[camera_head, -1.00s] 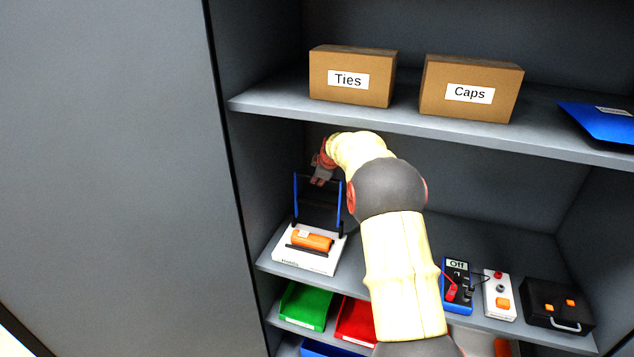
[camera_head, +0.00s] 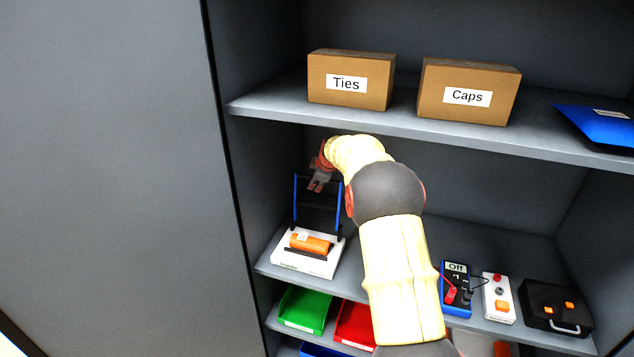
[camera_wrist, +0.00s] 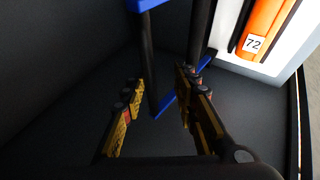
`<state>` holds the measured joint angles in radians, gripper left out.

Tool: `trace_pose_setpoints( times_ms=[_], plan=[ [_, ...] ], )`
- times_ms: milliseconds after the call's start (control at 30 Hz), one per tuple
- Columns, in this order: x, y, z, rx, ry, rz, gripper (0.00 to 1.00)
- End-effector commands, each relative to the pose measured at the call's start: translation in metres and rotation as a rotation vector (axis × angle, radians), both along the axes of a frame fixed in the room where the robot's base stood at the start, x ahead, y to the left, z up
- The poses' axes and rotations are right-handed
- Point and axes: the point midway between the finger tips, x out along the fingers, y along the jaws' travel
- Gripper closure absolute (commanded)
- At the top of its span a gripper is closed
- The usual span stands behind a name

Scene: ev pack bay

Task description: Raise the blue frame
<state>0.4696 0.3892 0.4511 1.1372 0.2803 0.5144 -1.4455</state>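The blue frame (camera_head: 296,198) stands upright on a white base (camera_head: 291,261) on the middle shelf, at the left. It has two blue side arms joined by a dark crossbar. In the wrist view the dark crossbar (camera_wrist: 149,60) runs between blue ends (camera_wrist: 166,106). My gripper (camera_head: 320,181) is at the top of the frame. In the wrist view my gripper (camera_wrist: 160,85) has its fingers apart, one on each side of the crossbar, with gaps showing. I cannot tell whether either finger touches it. An orange block (camera_head: 311,243) marked 72 lies on the base.
The shelf with the Ties box (camera_head: 372,91) and Caps box (camera_head: 431,96) is above my arm. The cabinet side wall (camera_head: 262,180) is close on the left. A multimeter (camera_head: 456,290), a white switch box (camera_head: 499,298) and a black case (camera_head: 557,307) stand at the right. Bins (camera_head: 305,309) are below.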

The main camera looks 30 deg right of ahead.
Motion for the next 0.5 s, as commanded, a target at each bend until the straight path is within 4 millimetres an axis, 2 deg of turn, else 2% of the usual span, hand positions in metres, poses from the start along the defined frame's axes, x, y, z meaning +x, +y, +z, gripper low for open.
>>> trace_pose_setpoints(
  times_ms=[200, 500],
  plan=[
    [-0.008, 0.002, 0.012, -0.001, -0.002, 0.000, 0.71],
    [-0.052, 0.013, 0.010, 0.001, 0.000, -0.002, 0.71]
  ],
)
